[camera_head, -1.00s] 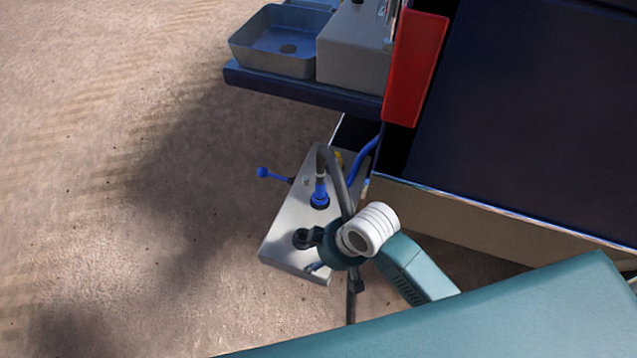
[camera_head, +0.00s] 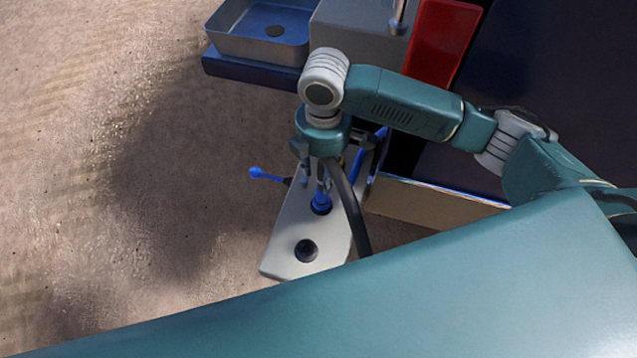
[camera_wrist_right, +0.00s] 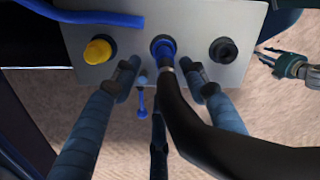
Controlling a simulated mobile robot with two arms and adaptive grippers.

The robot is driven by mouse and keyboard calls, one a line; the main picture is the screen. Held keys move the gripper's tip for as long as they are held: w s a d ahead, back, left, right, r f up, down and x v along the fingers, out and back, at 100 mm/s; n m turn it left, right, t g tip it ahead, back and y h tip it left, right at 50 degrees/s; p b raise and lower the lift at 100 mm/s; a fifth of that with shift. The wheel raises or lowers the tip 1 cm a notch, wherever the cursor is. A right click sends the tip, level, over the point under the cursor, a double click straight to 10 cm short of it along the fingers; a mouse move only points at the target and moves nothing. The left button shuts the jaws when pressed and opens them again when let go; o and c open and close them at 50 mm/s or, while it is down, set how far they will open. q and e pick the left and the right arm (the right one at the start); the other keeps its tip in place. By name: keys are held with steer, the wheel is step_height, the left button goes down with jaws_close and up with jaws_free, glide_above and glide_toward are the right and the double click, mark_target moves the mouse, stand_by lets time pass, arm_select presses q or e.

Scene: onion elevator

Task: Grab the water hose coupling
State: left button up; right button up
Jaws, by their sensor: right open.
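The water hose coupling (camera_head: 321,203) is blue and sits on the pale panel (camera_head: 283,257), with a dark hose (camera_head: 352,215) running from it. In the right wrist view the coupling (camera_wrist_right: 162,47) has the hose (camera_wrist_right: 182,110) leading toward the camera. My right gripper (camera_head: 316,186) is above the panel at the coupling. In the right wrist view my right gripper (camera_wrist_right: 162,65) is open, one finger on each side of the hose just behind the coupling, with gaps showing. A small gripper (camera_wrist_right: 285,64), apparently my left, shows at the right edge; its opening is unclear.
The panel also bears a black fitting (camera_head: 306,250) and a yellow fitting (camera_wrist_right: 98,51). A blue-tipped lever (camera_head: 262,174) sticks out left. A blue hose (camera_wrist_right: 95,18) runs along the panel. A sink (camera_head: 262,32) and red part (camera_head: 445,40) stand beyond. Ground at left is clear.

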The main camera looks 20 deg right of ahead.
mark_target(322, 193)
steer(key=shift+s+f, duration=0.15)
steer(key=shift+f, duration=0.5)
steer(key=shift+s+f, duration=0.15)
steer(key=shift+f, duration=0.45)
steer(key=shift+s+f, duration=0.3)
steer(key=shift+f, duration=0.15)
steer(key=shift+w+a+f+p, duration=0.1)
steer(key=shift+f+p, duration=0.05)
steer(key=shift+f, duration=1.15)
steer(key=shift+w+a+f+p, duration=0.1)
steer(key=shift+f+p, duration=0.05)
steer(key=shift+f, duration=1.1)
jaws_close()
